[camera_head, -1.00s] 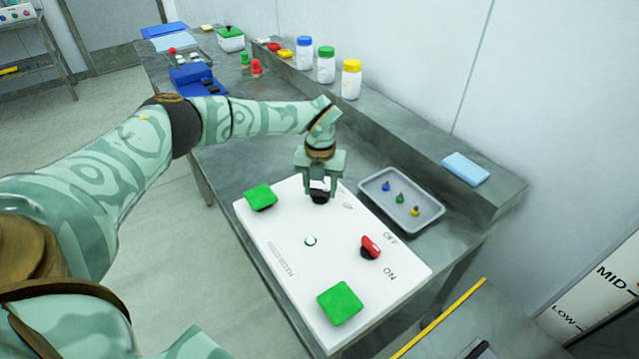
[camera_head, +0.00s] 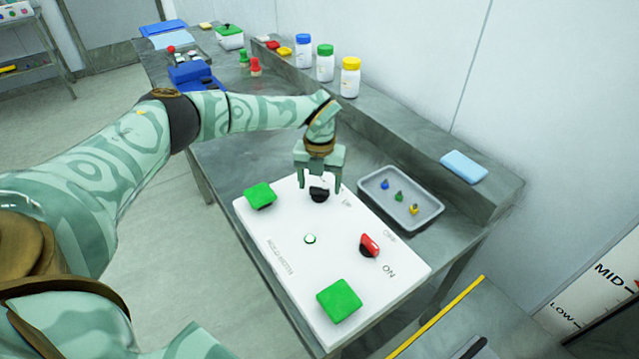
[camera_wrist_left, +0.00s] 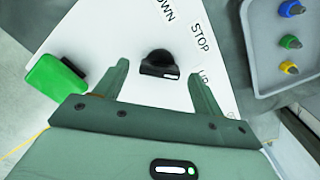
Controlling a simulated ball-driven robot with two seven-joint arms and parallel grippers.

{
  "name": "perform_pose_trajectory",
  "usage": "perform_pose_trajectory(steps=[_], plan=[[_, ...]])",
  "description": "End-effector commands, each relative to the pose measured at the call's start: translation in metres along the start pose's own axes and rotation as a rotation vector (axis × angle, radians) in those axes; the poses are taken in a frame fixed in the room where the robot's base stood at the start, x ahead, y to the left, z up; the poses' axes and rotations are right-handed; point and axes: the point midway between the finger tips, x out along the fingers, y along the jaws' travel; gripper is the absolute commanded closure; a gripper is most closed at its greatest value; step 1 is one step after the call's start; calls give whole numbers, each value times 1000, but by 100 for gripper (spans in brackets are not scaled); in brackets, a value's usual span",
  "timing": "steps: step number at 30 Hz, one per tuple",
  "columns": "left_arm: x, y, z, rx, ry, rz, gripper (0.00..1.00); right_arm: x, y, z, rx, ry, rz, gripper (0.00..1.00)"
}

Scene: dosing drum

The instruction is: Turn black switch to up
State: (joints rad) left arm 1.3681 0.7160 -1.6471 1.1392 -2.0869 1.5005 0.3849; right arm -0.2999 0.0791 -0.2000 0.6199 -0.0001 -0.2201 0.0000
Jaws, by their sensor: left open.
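The black switch (camera_head: 319,194) is a round knob with a raised grip, near the far edge of the white panel (camera_head: 284,232). In the left wrist view, the switch (camera_wrist_left: 160,62) has a white mark at its lower right end, on the side of the partly visible UP label. The STOP and DOWN labels lie farther up the panel. My left gripper (camera_head: 319,186) is open just above the switch. In the left wrist view, the gripper (camera_wrist_left: 157,72) has one finger on each side of the knob, with gaps between. My right gripper is out of view.
The panel also bears a red switch (camera_head: 369,245), two green square blocks (camera_head: 260,196) (camera_head: 339,300) and a small green button (camera_head: 310,239). A grey tray (camera_head: 432,212) with small coloured pieces stands beside it. Capped bottles (camera_head: 325,66) stand on the ledge behind.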

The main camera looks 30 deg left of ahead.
Motion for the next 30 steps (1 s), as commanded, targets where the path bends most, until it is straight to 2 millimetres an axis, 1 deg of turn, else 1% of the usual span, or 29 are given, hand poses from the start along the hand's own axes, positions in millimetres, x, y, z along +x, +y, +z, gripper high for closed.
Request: perform_pose_trajectory(steps=[1,5,9,12,15,18,21,24,30], plan=[[-11,0,1,0,-4,-2,31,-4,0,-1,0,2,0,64],[-44,0,1,1,-6,-2,31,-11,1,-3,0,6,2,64],[-84,0,1,1,-6,-3,31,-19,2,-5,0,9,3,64],[-110,0,1,1,-6,-3,31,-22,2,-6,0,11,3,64],[-130,0,0,2,-4,-2,31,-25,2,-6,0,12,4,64],[-144,0,0,0,-3,-1,31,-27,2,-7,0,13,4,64],[-152,0,0,1,-2,-1,31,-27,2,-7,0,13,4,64],[-154,0,0,1,-1,-1,31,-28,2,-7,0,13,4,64],[-154,0,0,1,-1,-1,31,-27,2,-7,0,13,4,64]])
